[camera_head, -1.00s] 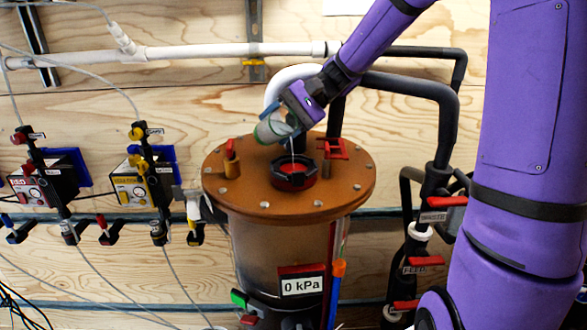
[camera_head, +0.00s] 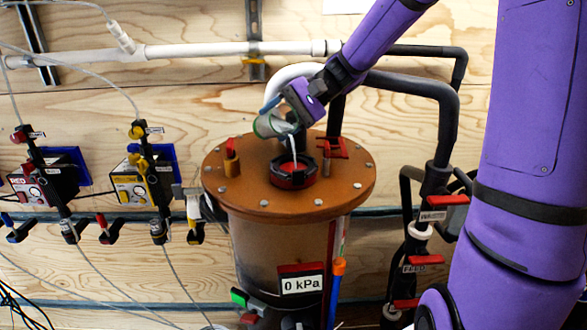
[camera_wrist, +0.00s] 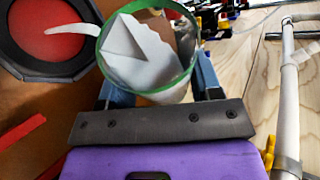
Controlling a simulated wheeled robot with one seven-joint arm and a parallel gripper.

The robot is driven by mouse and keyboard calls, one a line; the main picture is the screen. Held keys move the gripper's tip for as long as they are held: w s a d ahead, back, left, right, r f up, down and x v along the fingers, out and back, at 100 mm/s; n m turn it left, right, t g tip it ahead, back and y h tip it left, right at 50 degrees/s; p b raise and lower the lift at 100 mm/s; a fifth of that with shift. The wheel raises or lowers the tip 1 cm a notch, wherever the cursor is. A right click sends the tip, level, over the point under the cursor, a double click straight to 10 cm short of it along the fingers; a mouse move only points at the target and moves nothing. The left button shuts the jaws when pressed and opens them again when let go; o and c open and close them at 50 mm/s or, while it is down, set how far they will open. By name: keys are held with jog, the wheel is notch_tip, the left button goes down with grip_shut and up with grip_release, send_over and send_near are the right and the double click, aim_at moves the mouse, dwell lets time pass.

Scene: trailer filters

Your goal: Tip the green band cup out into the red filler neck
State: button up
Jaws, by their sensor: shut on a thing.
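The green band cup (camera_head: 265,127) is clear with a green rim. My gripper (camera_head: 283,112) is shut on it and holds it tilted above the tank lid. In the wrist view the cup (camera_wrist: 148,88) sits between my two fingers, with white material inside. A white stream (camera_head: 294,146) runs from its lip down toward the red filler neck (camera_head: 292,182), a red opening with a black collar on the lid. In the wrist view the stream (camera_wrist: 70,29) curves from the rim over the red neck (camera_wrist: 35,28). The cup does not touch the neck.
The round orange-brown lid (camera_head: 240,195) carries bolts, a red-handled brass fitting (camera_head: 231,160) and a red valve (camera_head: 333,149) close behind the neck. Dark pipes (camera_head: 445,130) rise at the right. Red and yellow boxes (camera_head: 142,184) hang on the wall at left.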

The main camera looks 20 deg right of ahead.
aim_at(286, 132)
jog(key=shift+s+f+n+t+p, duration=0.1)
jog(key=shift+f+n+t+p, duration=0.35)
jog(key=shift+t, duration=0.15)
dwell(1.1)
jog(key=shift+s+d+r+n+t, duration=0.1)
jog(key=shift+s+r+n+t, duration=0.35)
jog(key=shift+s, duration=0.1)
dwell(1.1)
jog(key=shift+s+r+n+t+y+p, duration=0.25)
jog(key=shift+r+n+t+y+p, duration=0.2)
jog(key=shift+n+t+y, duration=0.1)
dwell(1.0)
jog(key=shift+s+f+n+t, duration=0.25)
jog(key=shift+f+n+t, duration=0.2)
jog(key=shift+n, duration=0.1)
dwell(0.9)
jog(key=shift+s+d+r+n+t+y+p, duration=0.1)
jog(key=shift+s+r+n+t+y+p, duration=0.2)
jog(key=shift+r, duration=0.25)
jog(key=shift+s+d+r+n+t+y+p, duration=0.1)
jog(key=shift+r+n+y+p, duration=0.1)
jog(key=shift+r+n, duration=0.3)
dwell(0.6)
